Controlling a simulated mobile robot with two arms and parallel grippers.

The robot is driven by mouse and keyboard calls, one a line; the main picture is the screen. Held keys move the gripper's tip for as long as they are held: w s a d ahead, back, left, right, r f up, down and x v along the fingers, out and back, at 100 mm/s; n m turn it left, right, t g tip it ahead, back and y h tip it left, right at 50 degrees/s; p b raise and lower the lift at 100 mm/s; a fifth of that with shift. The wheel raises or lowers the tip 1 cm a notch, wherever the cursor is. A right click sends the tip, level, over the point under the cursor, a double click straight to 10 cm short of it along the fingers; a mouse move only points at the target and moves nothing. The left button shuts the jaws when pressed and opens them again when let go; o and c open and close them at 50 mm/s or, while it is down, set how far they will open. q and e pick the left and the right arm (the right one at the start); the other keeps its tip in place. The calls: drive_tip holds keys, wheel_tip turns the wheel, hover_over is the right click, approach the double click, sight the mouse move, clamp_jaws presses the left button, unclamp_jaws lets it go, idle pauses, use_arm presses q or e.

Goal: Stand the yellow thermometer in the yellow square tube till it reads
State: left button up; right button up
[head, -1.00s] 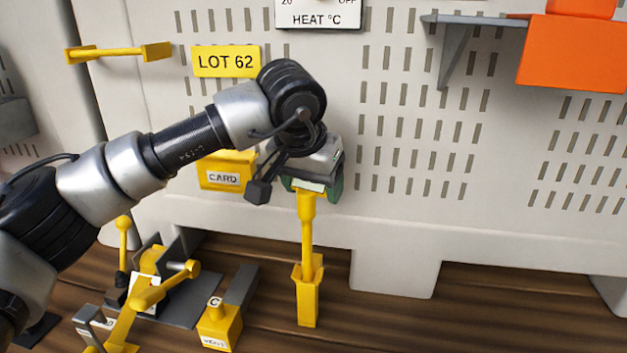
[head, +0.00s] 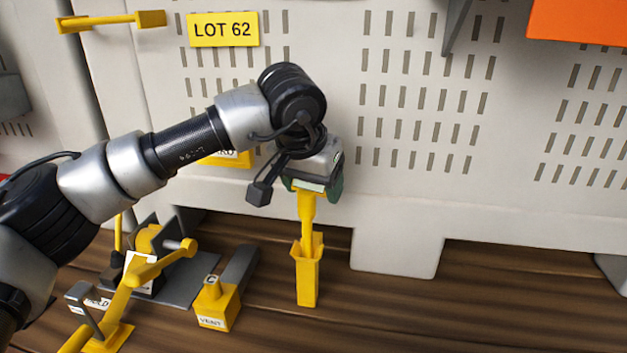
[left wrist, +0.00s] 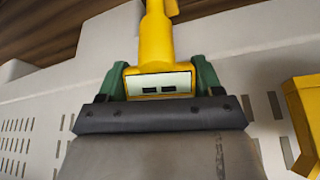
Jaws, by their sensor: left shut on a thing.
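The yellow thermometer (head: 307,212) hangs upright under my left gripper (head: 313,187) in the head view. My left gripper is shut on its head. In the left wrist view, the thermometer's head (left wrist: 158,82) is between the green fingers (left wrist: 160,84), and its small display shows two dark dashes. The yellow square tube (head: 308,280) stands on the wooden floor directly below. The thermometer's lower end is at the tube's flared mouth and appears to be inside it; how deep is hidden. My right gripper does not show.
A yellow block with a knob (head: 217,305) and a yellow lever device (head: 130,290) stand on the floor to the left. The pale perforated wall (head: 420,190) rises behind, with a LOT 62 sign (head: 223,30). The floor right of the tube is clear.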

use_arm(q)
drive_tip(key=shift+f+b, duration=0.8)
drive_tip(key=shift+f, duration=0.55)
drive_tip(key=o, duration=1.3)
